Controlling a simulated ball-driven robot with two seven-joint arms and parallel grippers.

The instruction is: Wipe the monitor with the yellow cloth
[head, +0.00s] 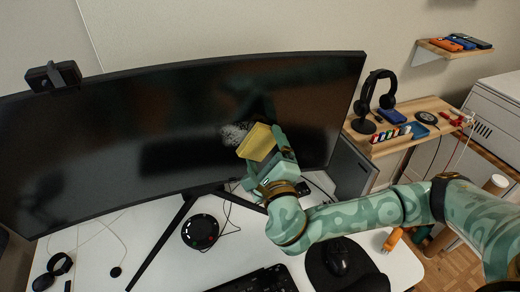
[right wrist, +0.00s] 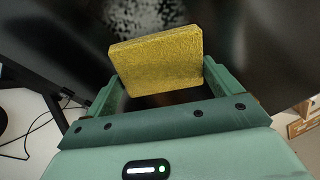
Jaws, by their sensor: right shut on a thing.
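The monitor (head: 120,140) is a wide, dark, curved screen on a black stand on the white desk. A pale speckled smudge (head: 233,134) shows on its screen, just left of the cloth; it also shows in the right wrist view (right wrist: 145,14) beyond the cloth. The yellow cloth (head: 257,142) is a flat, block-like pad. My right gripper (head: 268,150) is shut on it in front of the screen's right half. In the right wrist view the cloth (right wrist: 157,62) sits between the green fingers. Whether it touches the screen I cannot tell. My left gripper is not in view.
A round black device (head: 200,231) with cables lies under the monitor. A keyboard (head: 255,280) and a mouse (head: 337,258) are at the desk's front. Headphones (head: 374,98) on a stand and small items occupy the wooden shelf (head: 408,135) at right. A webcam (head: 54,76) tops the monitor.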

